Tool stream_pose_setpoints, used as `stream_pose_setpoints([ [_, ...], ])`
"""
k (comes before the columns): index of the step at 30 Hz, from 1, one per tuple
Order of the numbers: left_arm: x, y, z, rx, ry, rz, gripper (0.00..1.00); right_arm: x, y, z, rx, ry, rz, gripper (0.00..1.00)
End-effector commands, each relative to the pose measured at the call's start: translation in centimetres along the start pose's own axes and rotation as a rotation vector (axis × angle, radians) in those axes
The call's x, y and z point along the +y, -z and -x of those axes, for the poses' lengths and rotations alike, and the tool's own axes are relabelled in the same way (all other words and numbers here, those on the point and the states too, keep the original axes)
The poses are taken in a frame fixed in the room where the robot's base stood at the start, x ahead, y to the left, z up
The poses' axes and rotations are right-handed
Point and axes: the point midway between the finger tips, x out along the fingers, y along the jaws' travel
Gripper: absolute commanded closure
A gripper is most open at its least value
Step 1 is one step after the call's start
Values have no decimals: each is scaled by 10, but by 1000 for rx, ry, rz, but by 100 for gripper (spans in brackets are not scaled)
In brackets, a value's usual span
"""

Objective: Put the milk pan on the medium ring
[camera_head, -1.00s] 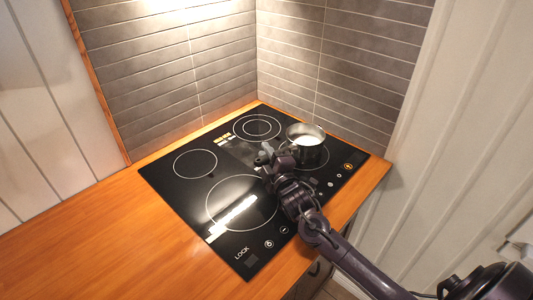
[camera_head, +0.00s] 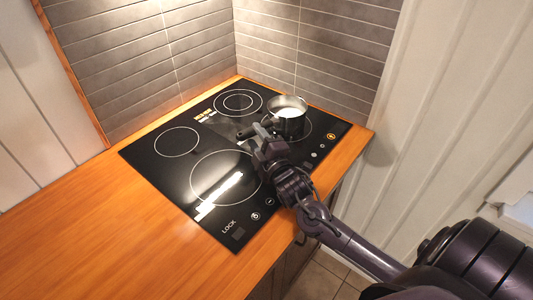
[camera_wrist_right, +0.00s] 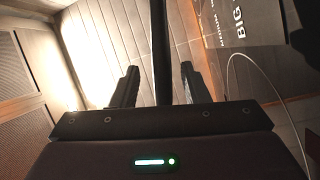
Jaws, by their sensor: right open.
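The milk pan (camera_head: 289,122) is a small steel pan with white contents. It stands upright over the right-hand ring (camera_head: 309,131) of the black glass hob (camera_head: 190,165) and covers much of that ring. My right gripper (camera_head: 252,134) is open, low over the middle of the hob, just left of the pan at its handle side. In the right wrist view a dark bar (camera_wrist_right: 160,50), seemingly the pan's handle, runs between the open fingers (camera_wrist_right: 156,85). I cannot tell whether they touch it. My left gripper is not in view.
Other rings are bare: a double ring (camera_head: 238,103) at the back, a small ring (camera_head: 177,142) at the left and a large ring (camera_head: 225,178) in front. Tiled walls (camera_head: 320,45) stand close behind. The wooden worktop (camera_head: 95,220) at left is clear.

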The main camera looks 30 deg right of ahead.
Motion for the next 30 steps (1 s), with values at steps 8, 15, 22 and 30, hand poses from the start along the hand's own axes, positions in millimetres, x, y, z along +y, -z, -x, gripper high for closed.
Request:
stream_pose_setpoints([
  [8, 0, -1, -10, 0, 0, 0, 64, -2, 0, 50, 1, 3, 0, 59],
  [15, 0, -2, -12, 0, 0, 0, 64, 0, 0, 67, 1, 1, -1, 59],
  [22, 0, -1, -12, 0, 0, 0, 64, 0, 0, 68, 1, 0, 0, 59],
  [30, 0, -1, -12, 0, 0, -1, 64, 0, 0, 68, 1, 0, 0, 59],
])
